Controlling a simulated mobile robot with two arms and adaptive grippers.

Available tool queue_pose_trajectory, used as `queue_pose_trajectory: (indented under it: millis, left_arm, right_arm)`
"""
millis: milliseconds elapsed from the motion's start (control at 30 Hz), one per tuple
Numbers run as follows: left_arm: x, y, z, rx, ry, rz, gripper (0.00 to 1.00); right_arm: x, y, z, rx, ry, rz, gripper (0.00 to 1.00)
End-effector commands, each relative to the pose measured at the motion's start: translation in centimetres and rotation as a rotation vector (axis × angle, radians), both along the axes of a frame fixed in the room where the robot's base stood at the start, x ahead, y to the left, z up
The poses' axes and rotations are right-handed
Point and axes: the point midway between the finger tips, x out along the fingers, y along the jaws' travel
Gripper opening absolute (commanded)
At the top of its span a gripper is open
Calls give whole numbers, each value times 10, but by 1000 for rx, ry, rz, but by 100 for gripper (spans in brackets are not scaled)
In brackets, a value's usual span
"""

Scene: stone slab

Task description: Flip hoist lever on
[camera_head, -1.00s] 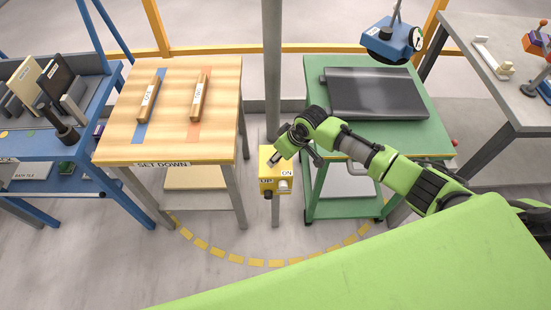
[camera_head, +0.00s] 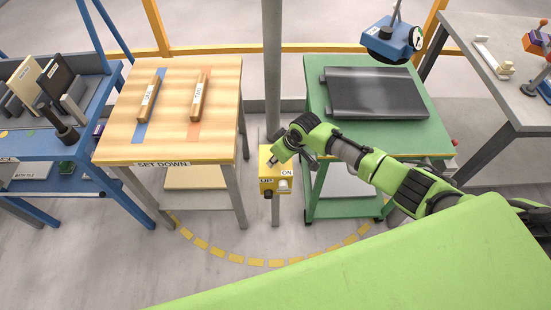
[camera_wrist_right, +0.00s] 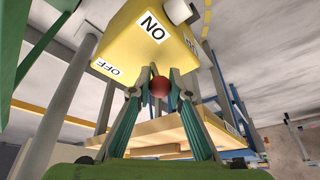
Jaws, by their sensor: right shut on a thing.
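The yellow hoist control box (camera_head: 268,188) is fixed to the grey post between the two tables, with UP and ON labels facing the head camera. In the right wrist view the box (camera_wrist_right: 135,38) appears upside down, with ON on one face and OFF on its lower left edge. My right gripper (camera_head: 271,162) reaches the top of the box from the right. In the wrist view its fingers are shut on a round red lever knob (camera_wrist_right: 159,87) beneath the box face. The lever's shaft is mostly hidden. My left gripper is out of view.
A wooden set-down table (camera_head: 220,90) with two labelled wooden bars stands left of the post. A green table (camera_head: 315,95) carries a dark slab (camera_head: 375,92), with a blue lifting device (camera_head: 392,40) hanging behind. Floor in front is clear inside a yellow dashed arc (camera_head: 275,263).

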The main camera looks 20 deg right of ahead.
Motion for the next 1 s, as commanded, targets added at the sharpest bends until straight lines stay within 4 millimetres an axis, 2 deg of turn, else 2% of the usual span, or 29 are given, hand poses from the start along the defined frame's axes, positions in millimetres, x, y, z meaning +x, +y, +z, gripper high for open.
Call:
queue_pose_trajectory:
  millis: [300,500,833,867,900,933,1000]
  left_arm:
    - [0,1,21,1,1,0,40]
    - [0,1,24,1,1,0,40]
    - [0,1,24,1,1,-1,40]
    - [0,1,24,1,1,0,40]
    - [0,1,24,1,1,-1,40]
    - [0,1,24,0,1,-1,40]
    - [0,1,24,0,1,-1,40]
  right_arm:
    - [-10,1,-3,-46,-147,-2,0]
    - [-12,2,-6,-65,-216,0,0]
    - [-12,2,-7,-67,-224,0,0]
    - [-12,2,-7,-67,-224,-1,20]
    - [-12,2,-7,-67,-224,-1,31]
    - [-12,2,-7,-66,-224,0,36]
    - [-12,2,-6,-66,-224,0,36]
